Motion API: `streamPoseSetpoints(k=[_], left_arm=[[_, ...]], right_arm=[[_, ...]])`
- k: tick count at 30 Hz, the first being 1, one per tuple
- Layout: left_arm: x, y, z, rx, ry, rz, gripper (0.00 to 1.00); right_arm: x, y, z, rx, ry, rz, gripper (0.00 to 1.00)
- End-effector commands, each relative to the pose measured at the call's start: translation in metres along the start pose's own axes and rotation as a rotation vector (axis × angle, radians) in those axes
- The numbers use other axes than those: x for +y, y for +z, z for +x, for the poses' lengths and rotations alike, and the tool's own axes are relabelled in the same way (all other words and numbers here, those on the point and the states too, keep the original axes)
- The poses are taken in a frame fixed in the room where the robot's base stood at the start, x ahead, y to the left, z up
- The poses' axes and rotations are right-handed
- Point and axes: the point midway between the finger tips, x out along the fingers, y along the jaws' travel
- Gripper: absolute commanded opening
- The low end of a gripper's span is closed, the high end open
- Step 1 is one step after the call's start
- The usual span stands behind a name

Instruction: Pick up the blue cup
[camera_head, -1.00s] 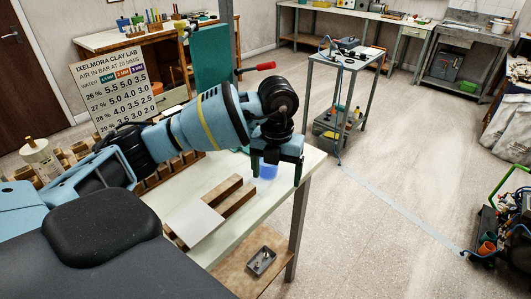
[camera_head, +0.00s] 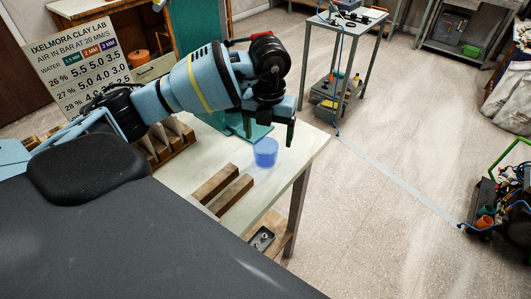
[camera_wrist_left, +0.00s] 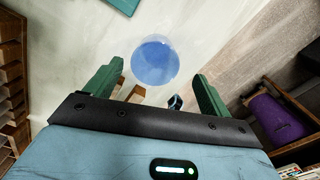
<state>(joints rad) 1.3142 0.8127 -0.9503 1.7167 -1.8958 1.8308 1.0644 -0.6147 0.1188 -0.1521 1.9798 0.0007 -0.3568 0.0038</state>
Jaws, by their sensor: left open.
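The blue cup (camera_head: 265,152) is a translucent cup standing on the pale tabletop (camera_head: 290,165), near its right end. My left gripper (camera_head: 270,130) is open and empty, a little above and behind the cup in the head view. In the left wrist view the cup (camera_wrist_left: 154,62) shows as a round blue shape just beyond the gap between the two green fingers of my left gripper (camera_wrist_left: 155,88). The fingers do not touch it there. My right gripper is not in view.
Two wooden bars (camera_head: 222,190) lie on the table in front of the cup. A wooden rack (camera_head: 165,145) and a teal upright piece (camera_head: 235,125) stand behind.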

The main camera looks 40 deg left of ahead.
Motion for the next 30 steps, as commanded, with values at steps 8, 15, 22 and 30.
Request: streamPoseSetpoints(k=[8,15,22,30], left_arm=[[0.001,0.0,0.014,0.0,0.001,-0.001,0.82],[0.007,-0.004,0.043,0.0,0.002,-0.002,0.82],[0.006,-0.004,0.064,-0.001,0.0,0.0,0.82],[0.006,-0.004,0.064,-0.001,0.0,0.0,0.76]], right_arm=[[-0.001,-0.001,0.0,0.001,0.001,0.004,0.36],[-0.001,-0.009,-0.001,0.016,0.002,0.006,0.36],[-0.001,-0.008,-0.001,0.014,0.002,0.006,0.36],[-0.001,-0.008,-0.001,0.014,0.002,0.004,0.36]])
